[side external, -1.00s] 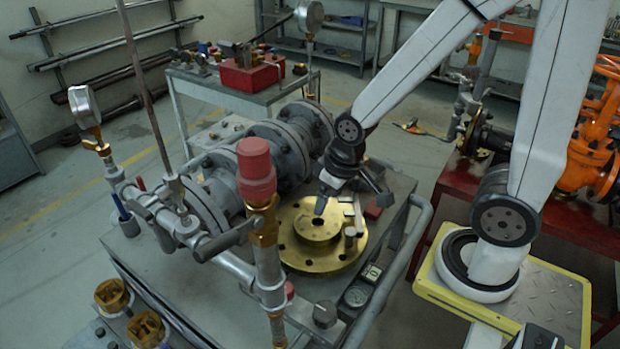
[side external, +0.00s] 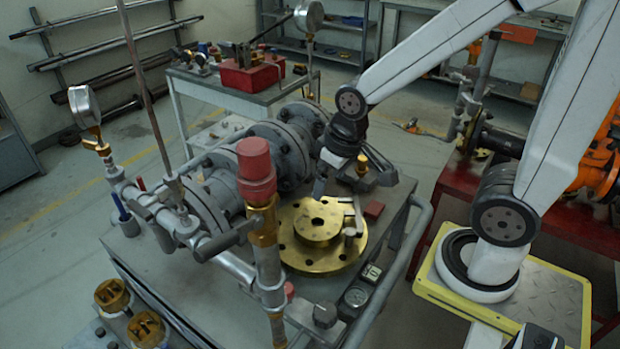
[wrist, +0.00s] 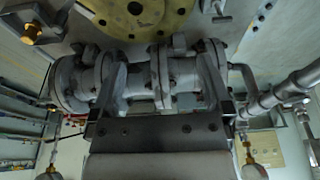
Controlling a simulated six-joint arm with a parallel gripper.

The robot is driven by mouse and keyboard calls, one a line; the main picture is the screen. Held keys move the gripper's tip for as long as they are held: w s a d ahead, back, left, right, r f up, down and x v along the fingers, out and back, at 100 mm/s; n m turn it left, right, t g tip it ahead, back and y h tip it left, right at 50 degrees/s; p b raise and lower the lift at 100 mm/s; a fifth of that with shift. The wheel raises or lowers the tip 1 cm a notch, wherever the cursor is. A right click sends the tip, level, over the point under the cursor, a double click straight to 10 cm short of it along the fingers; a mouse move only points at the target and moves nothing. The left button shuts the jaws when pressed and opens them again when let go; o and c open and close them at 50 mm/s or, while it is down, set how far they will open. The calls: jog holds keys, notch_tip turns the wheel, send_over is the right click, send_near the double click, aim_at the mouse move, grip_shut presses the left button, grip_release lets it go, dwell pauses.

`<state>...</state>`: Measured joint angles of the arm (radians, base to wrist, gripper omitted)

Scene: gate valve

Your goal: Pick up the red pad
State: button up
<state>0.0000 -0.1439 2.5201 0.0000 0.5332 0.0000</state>
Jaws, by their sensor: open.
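The red pad (side external: 374,210) is a small flat red block on the cart top, right of the brass flange, in the side view. My gripper (side external: 353,184) is open and empty. It hangs above the cart, up and a little left of the pad in the picture, with visible space between them. In the wrist view my gripper (wrist: 165,88) shows its two fingers spread apart with nothing held between them. I cannot make out the red pad in the wrist view.
The brass flange (side external: 296,256) lies left of the pad, with a small metal part on its right side. The grey valve and pipe (side external: 283,160) stand behind it. A cart handrail (side external: 420,235) runs along the right. The red-capped pipe (side external: 256,172) stands in front.

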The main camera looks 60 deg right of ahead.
jog(key=n+g, duration=0.3)
jog(key=n, duration=1.5)
send_over(372, 210)
jog(key=f, duration=1.7)
jog(key=shift+s+d+f, duration=0.15)
jog(key=shift+s+f, duration=0.1)
jog(key=shift+f, duration=0.7)
jog(key=shift+f, duration=0.1)
jog(key=shift+f, duration=1.2)
jog(key=shift+w+f, duration=0.2)
jog(key=shift+f, duration=2.4)
